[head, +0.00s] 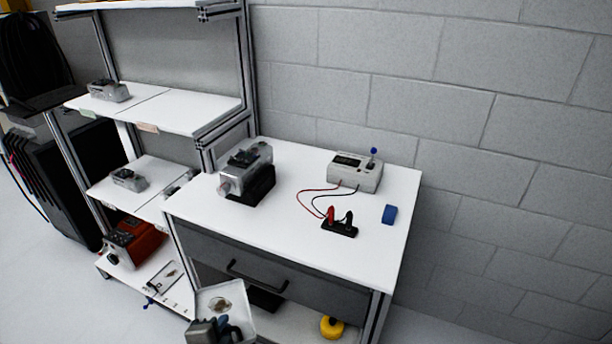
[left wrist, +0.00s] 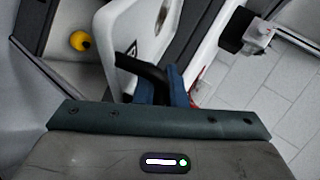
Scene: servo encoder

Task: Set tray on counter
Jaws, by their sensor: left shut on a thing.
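A small white tray (head: 236,300) shows at the bottom of the head view, in front of the counter and lower than its top. A small brownish item lies in it. My left gripper (head: 224,326) is shut on the tray's near edge. In the left wrist view the blue fingers of my left gripper (left wrist: 160,88) close on the white tray (left wrist: 118,30), which appears tilted there. The white counter (head: 285,225) has a dark drawer front with a handle. My right gripper is not in view.
On the counter stand a grey servo device (head: 246,172), a grey meter box (head: 355,172) with red and black leads, a black clip stand (head: 339,229) and a blue block (head: 389,214). The front middle of the counter is clear. A shelf rack (head: 180,108) stands left.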

